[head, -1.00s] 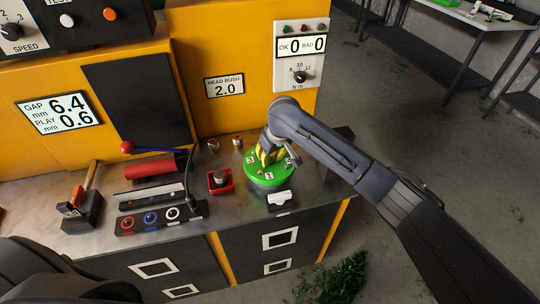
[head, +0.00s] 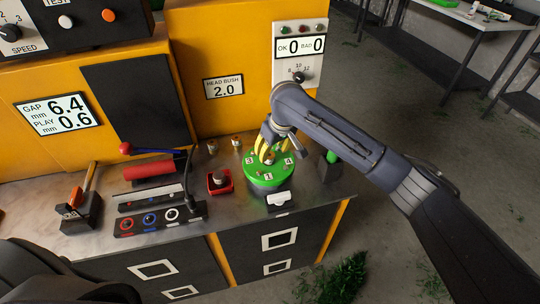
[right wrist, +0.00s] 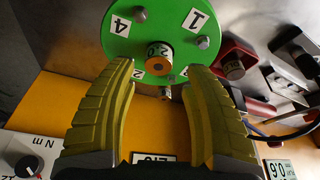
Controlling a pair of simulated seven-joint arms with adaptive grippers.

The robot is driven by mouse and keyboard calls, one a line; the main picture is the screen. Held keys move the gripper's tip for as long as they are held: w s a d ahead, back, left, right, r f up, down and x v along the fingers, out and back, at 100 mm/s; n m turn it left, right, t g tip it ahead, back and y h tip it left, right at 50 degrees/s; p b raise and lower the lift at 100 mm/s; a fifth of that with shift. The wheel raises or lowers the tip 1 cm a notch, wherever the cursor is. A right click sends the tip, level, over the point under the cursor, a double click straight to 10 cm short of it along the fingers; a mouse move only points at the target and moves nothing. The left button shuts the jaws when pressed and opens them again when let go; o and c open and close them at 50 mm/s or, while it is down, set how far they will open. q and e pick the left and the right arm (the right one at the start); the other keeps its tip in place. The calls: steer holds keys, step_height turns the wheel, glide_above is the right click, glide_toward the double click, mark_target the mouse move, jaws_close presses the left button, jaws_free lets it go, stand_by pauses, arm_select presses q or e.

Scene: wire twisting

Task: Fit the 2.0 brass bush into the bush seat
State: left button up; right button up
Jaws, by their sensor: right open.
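My right gripper (head: 267,152) is open above the green round plate (head: 268,181), with its yellow fingers pointing down. A second brass-coloured cylinder shows beyond, between the fingers. I cannot tell for certain which part is the bush seat. My left gripper is out of view.
A red holder (head: 227,188) with a cylinder stands left of the plate. Two small brass pieces, one of them here (head: 237,142), stand behind. A switch box (head: 160,219) and a thin dark stalk are further left. The yellow machine wall (head: 240,120) is behind.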

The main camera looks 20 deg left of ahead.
steer(key=v, duration=0.6)
steer(key=shift+r, duration=0.2)
steer(key=shift+w+d, duration=0.1)
